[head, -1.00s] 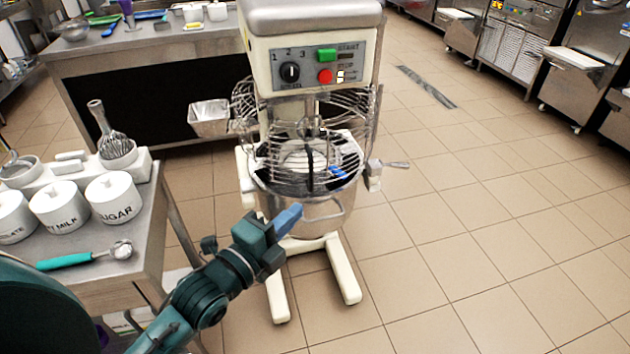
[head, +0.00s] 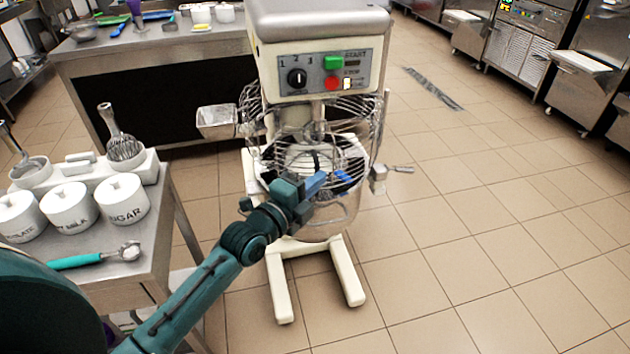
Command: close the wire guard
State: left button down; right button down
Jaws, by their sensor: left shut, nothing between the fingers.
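The wire guard (head: 343,150) is a cage of curved metal wires around the upper bowl of the cream-coloured floor mixer (head: 318,27). Wires flare out on both sides below the mixer head. I cannot tell exactly how far the guard stands open. The steel bowl (head: 333,222) sits below it, partly hidden by my arm. My left gripper (head: 317,182), with blue fingertips, is shut and empty in front of the bowl's rim and the lower guard wires. Whether it touches them is unclear. My right gripper is not in view.
A steel table (head: 130,268) with white canisters (head: 122,199), a whisk and a teal-handled scoop (head: 95,257) stands at left. A metal chute (head: 216,121) and a lever (head: 400,169) stick out from the mixer's sides.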

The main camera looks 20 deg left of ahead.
pick_arm(q)
jog(key=w+a, duration=0.1)
jog(key=a, duration=0.1)
jog(key=a+b, duration=0.1)
jog(key=a, duration=0.1)
jog(key=w+a+b, duration=0.1)
jog(key=a, duration=0.2)
jog(key=shift+w+f, duration=0.1)
jog(key=shift+w, duration=0.25)
jog(key=shift+a+r, duration=0.25)
jog(key=shift+a, duration=0.1)
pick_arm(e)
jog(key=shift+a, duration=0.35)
pick_arm(q)
jog(key=shift+w+a, duration=0.1)
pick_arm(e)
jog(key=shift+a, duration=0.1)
